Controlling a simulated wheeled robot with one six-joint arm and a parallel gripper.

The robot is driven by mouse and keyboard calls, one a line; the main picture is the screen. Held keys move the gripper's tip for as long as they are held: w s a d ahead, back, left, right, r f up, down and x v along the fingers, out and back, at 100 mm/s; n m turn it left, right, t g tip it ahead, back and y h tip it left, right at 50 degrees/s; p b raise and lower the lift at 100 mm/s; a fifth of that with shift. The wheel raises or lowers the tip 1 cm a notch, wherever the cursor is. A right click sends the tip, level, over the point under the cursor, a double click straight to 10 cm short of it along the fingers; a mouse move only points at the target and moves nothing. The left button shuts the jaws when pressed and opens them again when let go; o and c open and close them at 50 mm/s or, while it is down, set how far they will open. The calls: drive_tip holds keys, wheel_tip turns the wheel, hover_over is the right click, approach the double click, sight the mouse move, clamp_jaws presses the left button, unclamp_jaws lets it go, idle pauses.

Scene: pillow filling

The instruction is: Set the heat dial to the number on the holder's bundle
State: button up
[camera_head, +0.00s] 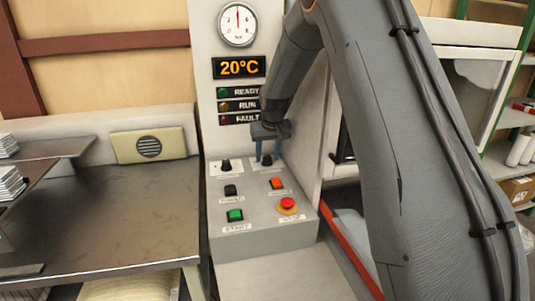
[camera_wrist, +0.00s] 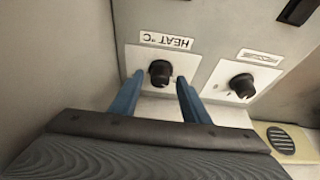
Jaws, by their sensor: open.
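The heat dial is a black knob (camera_wrist: 160,72) on a white plate labelled "HEAT °C", upside down in the wrist view. In the head view the heat dial (camera_head: 267,160) is at the upper right of the grey control panel, partly covered by my gripper. My gripper (camera_wrist: 157,95) is open, its blue fingers on either side of the heat dial, with gaps between them and the knob. It also shows in the head view (camera_head: 268,153), pointing down. The orange display (camera_head: 239,67) reads 20°C. No holder's bundle is identifiable, and the dial's pointer setting cannot be read.
A second black knob (camera_head: 225,165) sits left of the heat dial. Below are a dark switch (camera_head: 231,191), an orange switch (camera_head: 277,183), a green START button (camera_head: 235,215) and a red stop button (camera_head: 287,204). A metal table (camera_head: 130,215) stands left.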

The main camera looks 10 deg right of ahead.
drive_tip(key=c, duration=1)
drive_tip(key=shift+m, duration=0.4)
drive_tip(key=shift+w+a+m+h+b, duration=0.15)
drive_tip(key=shift+m+h+b, duration=0.4)
drive_tip(key=shift+m, duration=0.35)
drive_tip(key=m+h+b, duration=0.1)
drive_tip(key=m+b, duration=0.2)
drive_tip(key=shift+a+f+m, duration=0.1)
drive_tip(key=shift+m, duration=0.2)
drive_tip(key=m+g+h+b, duration=0.1)
drive_tip(key=m, duration=0.1)
drive_tip(key=m+g+h+b, duration=0.1)
drive_tip(key=m+b, duration=0.1)
drive_tip(key=m, duration=0.1)
drive_tip(key=shift+w+a+m, duration=0.1)
drive_tip(key=shift+m, duration=0.2)
drive_tip(key=shift+b, duration=0.3)
